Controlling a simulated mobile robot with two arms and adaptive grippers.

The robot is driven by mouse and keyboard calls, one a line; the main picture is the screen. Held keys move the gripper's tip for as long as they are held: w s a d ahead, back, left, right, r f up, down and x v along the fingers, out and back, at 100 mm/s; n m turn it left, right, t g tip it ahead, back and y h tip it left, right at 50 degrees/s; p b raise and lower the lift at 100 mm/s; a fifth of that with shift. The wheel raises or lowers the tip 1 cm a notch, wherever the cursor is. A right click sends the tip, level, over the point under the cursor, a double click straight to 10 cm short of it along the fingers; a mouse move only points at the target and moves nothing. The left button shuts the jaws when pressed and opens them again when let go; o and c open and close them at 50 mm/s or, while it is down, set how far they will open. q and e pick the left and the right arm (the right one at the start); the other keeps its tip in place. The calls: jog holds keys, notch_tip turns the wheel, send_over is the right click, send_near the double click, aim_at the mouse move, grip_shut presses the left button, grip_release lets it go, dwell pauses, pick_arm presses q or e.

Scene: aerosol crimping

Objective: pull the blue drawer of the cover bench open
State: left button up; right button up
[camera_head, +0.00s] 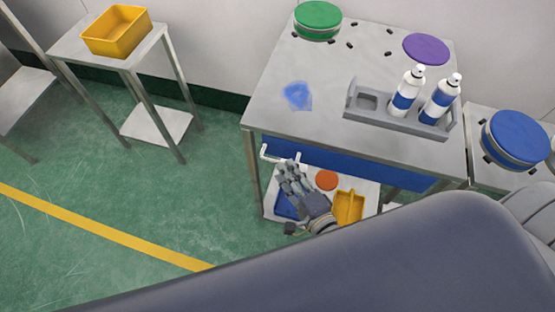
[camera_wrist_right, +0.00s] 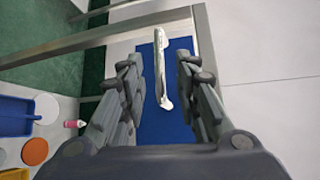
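The cover bench (camera_head: 270,105) is a grey metal table at right of centre in the head view. Its blue drawer front (camera_head: 370,169) lies under the top and looks flush with it. A pale handle (camera_head: 268,154) stands out at the drawer's left end. My right gripper (camera_head: 289,168) is at this handle, partly covering it. In the right wrist view my open fingers (camera_wrist_right: 157,68) stand on both sides of the white handle (camera_wrist_right: 163,85), with gaps visible. The blue drawer front (camera_wrist_right: 150,126) shows behind it. My left gripper is not in view.
On the bench are a green disc stack (camera_head: 317,18), a purple disc (camera_head: 426,48), a blue translucent piece (camera_head: 298,95) and a grey rack (camera_head: 386,119) with two bottles. A lower shelf holds blue and yellow bins (camera_head: 349,208). Green floor (camera_head: 120,200) is clear at left.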

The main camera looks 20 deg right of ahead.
aim_at(279, 162)
jog(key=shift+x, duration=2.65)
jog(key=shift+c, duration=0.2)
grip_shut()
